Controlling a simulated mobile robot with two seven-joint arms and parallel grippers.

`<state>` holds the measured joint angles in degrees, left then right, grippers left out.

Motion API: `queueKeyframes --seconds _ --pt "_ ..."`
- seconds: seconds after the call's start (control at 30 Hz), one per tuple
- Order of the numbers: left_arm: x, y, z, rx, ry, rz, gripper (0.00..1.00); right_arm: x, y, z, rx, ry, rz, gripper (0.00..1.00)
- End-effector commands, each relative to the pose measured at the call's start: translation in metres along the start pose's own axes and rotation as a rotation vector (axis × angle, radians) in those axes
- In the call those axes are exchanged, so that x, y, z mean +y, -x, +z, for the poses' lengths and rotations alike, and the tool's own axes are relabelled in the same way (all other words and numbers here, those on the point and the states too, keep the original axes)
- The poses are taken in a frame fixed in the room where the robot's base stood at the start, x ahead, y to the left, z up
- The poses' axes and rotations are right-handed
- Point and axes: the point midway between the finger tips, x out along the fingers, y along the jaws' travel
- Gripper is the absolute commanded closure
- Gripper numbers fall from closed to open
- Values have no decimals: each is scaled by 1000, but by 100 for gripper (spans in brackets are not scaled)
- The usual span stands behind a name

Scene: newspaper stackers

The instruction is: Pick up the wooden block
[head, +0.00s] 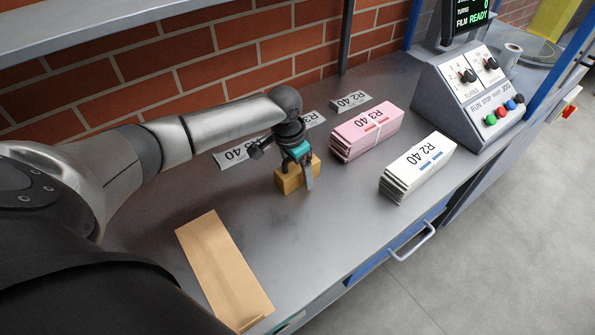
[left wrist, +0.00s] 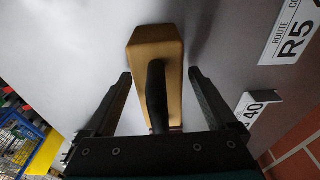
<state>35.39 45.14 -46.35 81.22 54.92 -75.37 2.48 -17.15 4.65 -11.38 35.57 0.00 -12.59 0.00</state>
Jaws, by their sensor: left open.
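The wooden block (head: 289,181) sits on the grey metal worktop, below the brick wall. My left gripper (head: 296,180) is at the block from above, and part of the block is hidden behind it in the head view. In the left wrist view the block (left wrist: 172,62) lies between the two fingers of the left gripper (left wrist: 160,80), with a dark bar-like part along its top. The fingers are apart, with a gap on each side of the block. My right gripper is not in view.
A pink bundle (head: 367,130) and a white bundle (head: 418,166) stand to the right of the block. A brown paper piece (head: 222,268) lies in front. Label plates (head: 238,154) stand along the wall. A control console (head: 468,95) is at the far right.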

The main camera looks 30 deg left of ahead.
Motion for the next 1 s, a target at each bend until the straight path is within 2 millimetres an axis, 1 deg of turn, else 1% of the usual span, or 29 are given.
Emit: queueKeyframes --seconds 0.03,0.07,0.8,0.83,1.0 --pt "0 0 0 0 0 0 11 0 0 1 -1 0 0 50" --pt "0 0 0 0 0 0 14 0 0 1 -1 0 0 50" --pt "0 1 0 0 0 0 98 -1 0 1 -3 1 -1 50" --pt "0 1 0 0 0 0 100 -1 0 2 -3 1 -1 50" --pt "0 1 -1 2 0 0 100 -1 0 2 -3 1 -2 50"
